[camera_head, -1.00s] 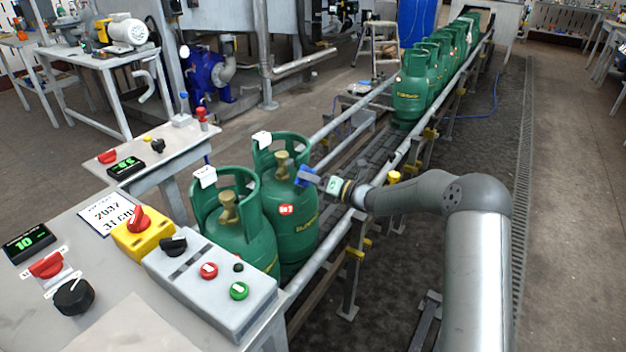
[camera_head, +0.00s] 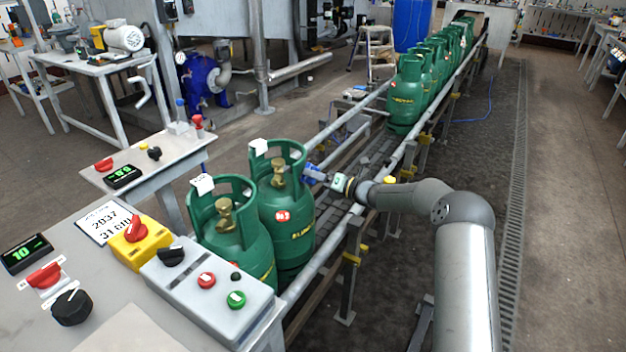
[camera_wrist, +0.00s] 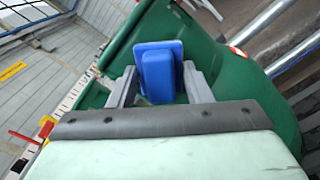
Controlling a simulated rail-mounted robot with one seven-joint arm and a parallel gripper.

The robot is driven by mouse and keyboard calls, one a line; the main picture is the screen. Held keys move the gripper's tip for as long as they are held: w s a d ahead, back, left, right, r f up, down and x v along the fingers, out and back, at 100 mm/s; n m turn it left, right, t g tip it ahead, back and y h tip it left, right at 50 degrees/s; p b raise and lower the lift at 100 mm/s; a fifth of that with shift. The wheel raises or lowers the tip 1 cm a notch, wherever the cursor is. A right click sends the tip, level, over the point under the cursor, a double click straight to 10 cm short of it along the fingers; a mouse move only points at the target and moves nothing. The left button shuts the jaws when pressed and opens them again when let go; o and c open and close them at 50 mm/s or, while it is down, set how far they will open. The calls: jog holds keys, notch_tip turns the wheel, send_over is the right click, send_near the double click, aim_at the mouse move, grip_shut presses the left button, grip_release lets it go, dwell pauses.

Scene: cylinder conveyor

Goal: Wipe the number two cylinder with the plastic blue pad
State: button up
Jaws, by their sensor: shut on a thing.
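The blue plastic pad (camera_wrist: 159,72) is between the fingers of my gripper (camera_wrist: 160,85), which is shut on it in the wrist view. In the head view my gripper (camera_head: 322,178) holds the pad (camera_head: 311,172) at the upper right side of a green gas cylinder (camera_head: 290,215). This cylinder has a round red label with a number that looks like 2. In the wrist view the green cylinder (camera_wrist: 222,75) lies right behind the pad; I cannot tell whether they touch. A second green cylinder (camera_head: 235,240) stands upright in front of it.
Both cylinders stand by the conveyor's rail (camera_head: 395,155). A row of several more green cylinders (camera_head: 407,95) stands farther along it. A grey button box (camera_head: 208,285) and a yellow switch box (camera_head: 137,242) sit on the near table (camera_head: 60,335).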

aim_at(297, 182)
jog(key=shift+w+d, duration=0.2)
jog(key=shift+w, duration=0.2)
jog(key=shift+s+a+p, duration=0.35)
jog(key=shift+s+a, duration=0.1)
jog(key=shift+s, duration=0.5)
jog(key=shift+s+a+p, duration=0.4)
jog(key=shift+s+a, duration=0.1)
jog(key=shift+s, duration=0.45)
jog(key=shift+s+a+p, duration=0.35)
jog(key=shift+s+a, duration=0.1)
jog(key=shift+s, duration=0.5)
jog(key=shift+d, duration=0.1)
jog(key=shift+p+v, duration=1.15)
jog(key=shift+v, duration=1.8)
jog(key=p+v, duration=0.1)
jog(key=v, duration=0.2)
